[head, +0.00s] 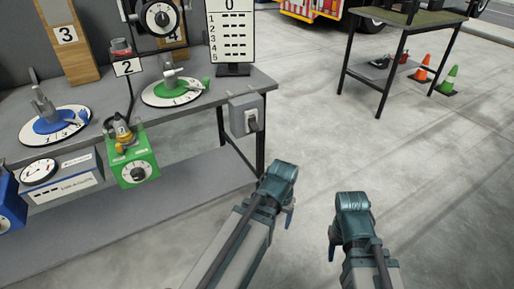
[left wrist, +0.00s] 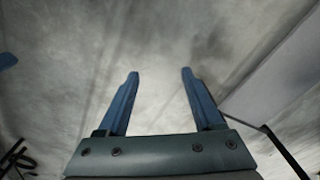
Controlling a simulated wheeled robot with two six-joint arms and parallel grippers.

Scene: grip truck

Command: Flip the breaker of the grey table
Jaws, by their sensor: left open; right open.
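The grey table (head: 190,121) stands at the left in the head view. A grey breaker box (head: 244,116) with a lighter switch on its front is fixed at the table's right end, by the corner leg. I cannot tell which way the switch is set. My left gripper (head: 288,196) is below and to the right of the box, apart from it. In the left wrist view its two blue fingers (left wrist: 160,75) are spread with nothing between them. My right gripper (head: 338,238) is further right over bare floor, open and empty.
Green and blue dials, a green box (head: 133,164) and a scoreboard (head: 231,32) are on or at the table. A second table (head: 412,22) stands at the back right, with orange (head: 426,67) and green cones (head: 447,81) beside it. The floor between the tables is clear.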

